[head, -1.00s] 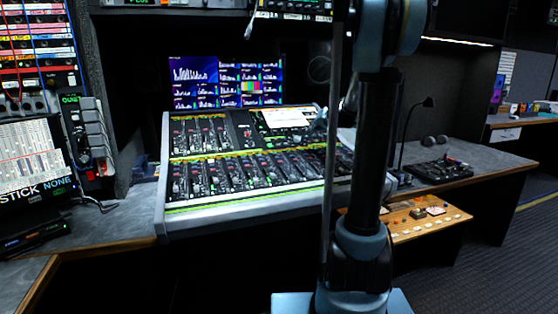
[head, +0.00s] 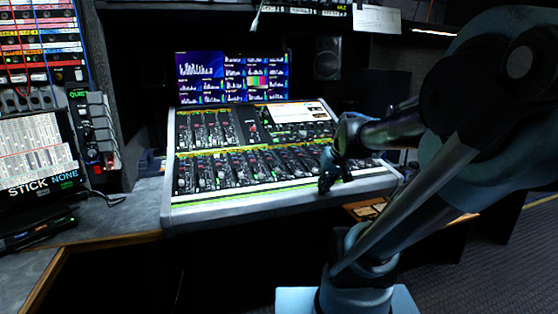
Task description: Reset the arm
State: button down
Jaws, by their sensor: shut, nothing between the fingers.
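My arm (head: 480,130) fills the right side of the head view, its large upper joint at the top right. A forearm reaches left from it towards the mixing console (head: 250,206). My gripper (head: 326,187) is small and dark at the forearm's end, pointing down in front of the console's right part. It is shut with nothing in it. I cannot tell how far it is from the console's surface.
The console has a lit monitor (head: 232,78) behind it. A rack with cables (head: 40,50) and a STICK NONE panel (head: 38,155) stand at left. My arm hides much of the right-hand desk. Dark floor (head: 490,270) shows at lower right.

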jog(key=s+d+f+g+h, duration=0.1)
jog(key=s+d+f, duration=0.1)
jog(key=s+f, duration=0.2)
jog(key=s+d+f+g+h, duration=0.1)
jog(key=s+f, duration=0.3)
jog(key=s, duration=0.5)
jog(key=shift+d+h, duration=0.3)
jog(key=shift+d, duration=0.25)
jog(key=shift+s, duration=0.1)
